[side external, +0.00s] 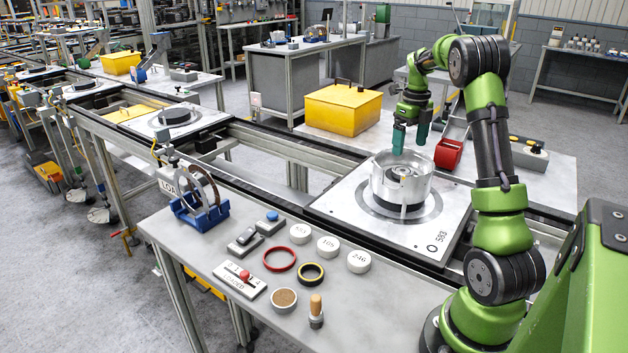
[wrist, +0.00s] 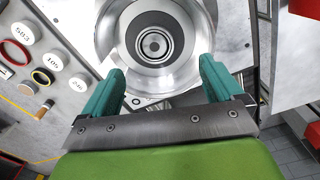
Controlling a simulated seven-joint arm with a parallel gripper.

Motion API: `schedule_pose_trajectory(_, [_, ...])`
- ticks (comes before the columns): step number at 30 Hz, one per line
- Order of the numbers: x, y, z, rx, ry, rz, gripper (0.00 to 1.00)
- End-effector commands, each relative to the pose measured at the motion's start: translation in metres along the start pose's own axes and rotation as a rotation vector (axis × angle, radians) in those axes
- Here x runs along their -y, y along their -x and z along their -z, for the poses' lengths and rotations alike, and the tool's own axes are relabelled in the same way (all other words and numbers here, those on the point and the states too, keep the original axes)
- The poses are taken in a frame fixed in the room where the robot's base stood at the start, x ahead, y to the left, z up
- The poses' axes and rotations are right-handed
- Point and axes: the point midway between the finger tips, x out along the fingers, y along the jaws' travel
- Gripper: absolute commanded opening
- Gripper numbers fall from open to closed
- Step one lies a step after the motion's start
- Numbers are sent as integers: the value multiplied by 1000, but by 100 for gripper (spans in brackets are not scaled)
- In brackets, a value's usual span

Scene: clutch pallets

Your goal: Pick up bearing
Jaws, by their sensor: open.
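A silver clutch housing (side external: 385,190) stands on a white pallet plate (side external: 335,208) marked 503 or similar. At its centre is a small round ringed part that looks like the bearing (wrist: 154,44); in the side view its top (side external: 400,171) shows inside the housing rim. My gripper (side external: 410,138) is open and empty, with teal fingers pointing down above the housing's far side. In the wrist view the fingers (wrist: 160,72) sit apart at the near side of the housing, with the ringed part ahead between them. The exact height gap cannot be told.
The front bench holds a red ring (side external: 280,259), a black-yellow ring (side external: 311,273), several white numbered discs (side external: 328,247) and a blue cradle (side external: 199,215). A red bin (side external: 448,154) and a yellow box (side external: 342,110) stand behind the pallet.

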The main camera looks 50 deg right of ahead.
Motion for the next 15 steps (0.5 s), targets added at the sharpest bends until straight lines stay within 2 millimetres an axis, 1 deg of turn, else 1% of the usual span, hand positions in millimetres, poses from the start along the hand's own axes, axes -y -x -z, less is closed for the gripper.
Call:
schedule_pose_trajectory(1, [0, -8, 0, -2, -1, -2, 93])
schedule_pose_trajectory(3, [0, -15, 0, -2, 0, -1, 93])
schedule_pose_trajectory(8, [-1, -24, 0, -1, 0, -1, 93])
schedule_pose_trajectory(11, [-4, -37, -1, -2, 1, -2, 93])
schedule_pose_trajectory(15, [-8, -59, -3, -3, 0, -2, 93])
